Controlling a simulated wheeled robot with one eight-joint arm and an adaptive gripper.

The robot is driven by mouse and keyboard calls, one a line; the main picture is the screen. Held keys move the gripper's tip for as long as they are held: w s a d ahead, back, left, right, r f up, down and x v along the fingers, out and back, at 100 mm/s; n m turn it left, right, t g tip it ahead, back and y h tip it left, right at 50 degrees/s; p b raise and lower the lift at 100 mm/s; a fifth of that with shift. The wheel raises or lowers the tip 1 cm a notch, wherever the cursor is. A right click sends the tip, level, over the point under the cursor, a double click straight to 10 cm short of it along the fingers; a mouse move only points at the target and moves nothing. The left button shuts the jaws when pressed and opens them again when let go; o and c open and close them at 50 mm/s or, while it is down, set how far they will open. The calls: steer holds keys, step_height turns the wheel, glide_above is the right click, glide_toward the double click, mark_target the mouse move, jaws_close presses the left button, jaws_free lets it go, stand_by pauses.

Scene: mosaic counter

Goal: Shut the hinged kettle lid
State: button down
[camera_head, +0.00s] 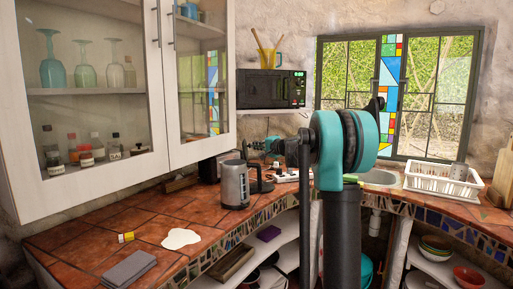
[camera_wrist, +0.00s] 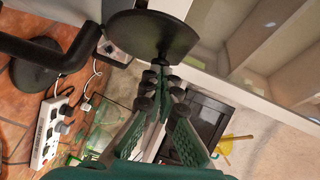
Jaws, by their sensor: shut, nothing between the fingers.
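The kettle (camera_head: 235,188) stands upright on the tiled counter, a grey metal jug with a black handle (camera_head: 264,184) on its right. In the wrist view its grey body (camera_wrist: 75,8) is cut off by the top edge. Its round black lid (camera_wrist: 145,27) stands raised from the body there; in the head view the lid is too small to make out clearly. My gripper (camera_head: 250,146) is above the kettle, its fingers pointing left. In the wrist view my gripper (camera_wrist: 160,77) is shut and empty, with its fingertips close to the lid; I cannot tell whether they touch.
A white power strip (camera_wrist: 45,135) with cables lies on the counter behind the kettle. A glass-fronted cabinet (camera_head: 100,95) hangs at the left, and a microwave (camera_head: 270,89) sits on a shelf behind. The left counter is mostly free.

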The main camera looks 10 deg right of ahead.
steer(key=shift+a, duration=0.2)
steer(key=w+a+f+n+g+h, duration=0.2)
steer(key=a+f+n+g+h, duration=0.1)
steer(key=a+n+h, duration=0.4)
steer(key=shift+a+n+g+h, duration=0.3)
steer(key=shift+a+g+h, duration=0.55)
steer(key=shift+a, duration=1.3)
steer(key=shift+f+t+h, duration=0.15)
steer(key=shift+t+h, duration=0.1)
